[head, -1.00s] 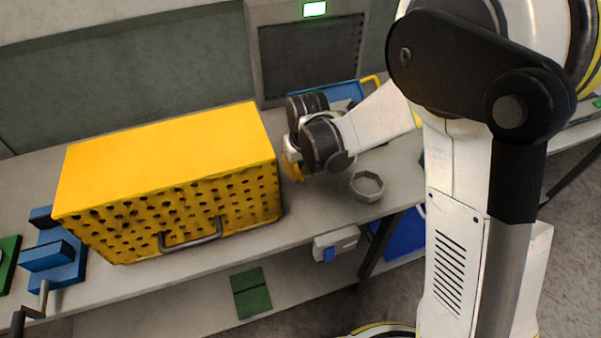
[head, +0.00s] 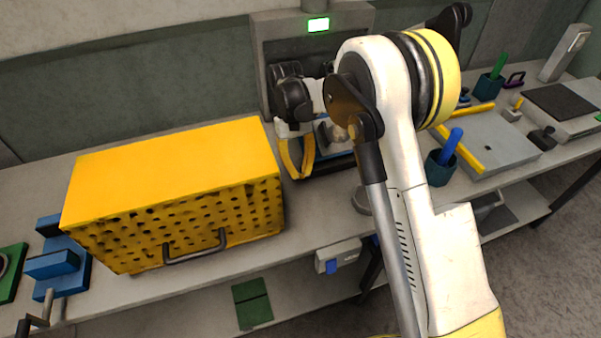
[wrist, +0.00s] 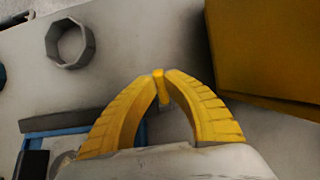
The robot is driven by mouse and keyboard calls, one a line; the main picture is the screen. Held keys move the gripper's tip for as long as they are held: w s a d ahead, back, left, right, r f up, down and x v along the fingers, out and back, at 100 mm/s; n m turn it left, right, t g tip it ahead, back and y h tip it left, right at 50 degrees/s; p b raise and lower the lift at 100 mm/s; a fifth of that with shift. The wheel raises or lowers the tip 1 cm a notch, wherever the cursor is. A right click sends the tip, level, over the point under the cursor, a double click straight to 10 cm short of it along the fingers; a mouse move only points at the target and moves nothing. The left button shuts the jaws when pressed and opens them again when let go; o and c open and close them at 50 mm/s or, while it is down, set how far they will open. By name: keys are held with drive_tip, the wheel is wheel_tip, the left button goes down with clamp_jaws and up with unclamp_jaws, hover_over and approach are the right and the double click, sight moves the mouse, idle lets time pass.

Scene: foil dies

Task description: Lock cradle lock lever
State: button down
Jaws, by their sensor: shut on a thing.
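My gripper (head: 297,176) has yellow fingers and points down beside the right end of the yellow perforated box. In the wrist view its fingers (wrist: 161,86) close on a small yellow lever end (wrist: 159,84) between the tips. The rest of the lever is hidden by the fingers. A blue-edged cradle with a dark bar (wrist: 62,130) shows at the lower left of the wrist view, beside the fingers. In the head view the blue and dark cradle (head: 330,165) is right of the fingers, partly covered by my arm.
The yellow box (head: 175,175) stands close left of the gripper. A grey octagonal ring (wrist: 70,44) lies on the bench. A grey machine with a green display (head: 318,25) stands behind. A grey plate (head: 490,142) and a blue-handled tool in a cup (head: 440,168) are at the right.

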idle(0.4)
drive_tip(key=c, duration=1.4)
unclamp_jaws()
drive_tip(key=v, duration=1.2)
drive_tip(key=shift+w, duration=0.1)
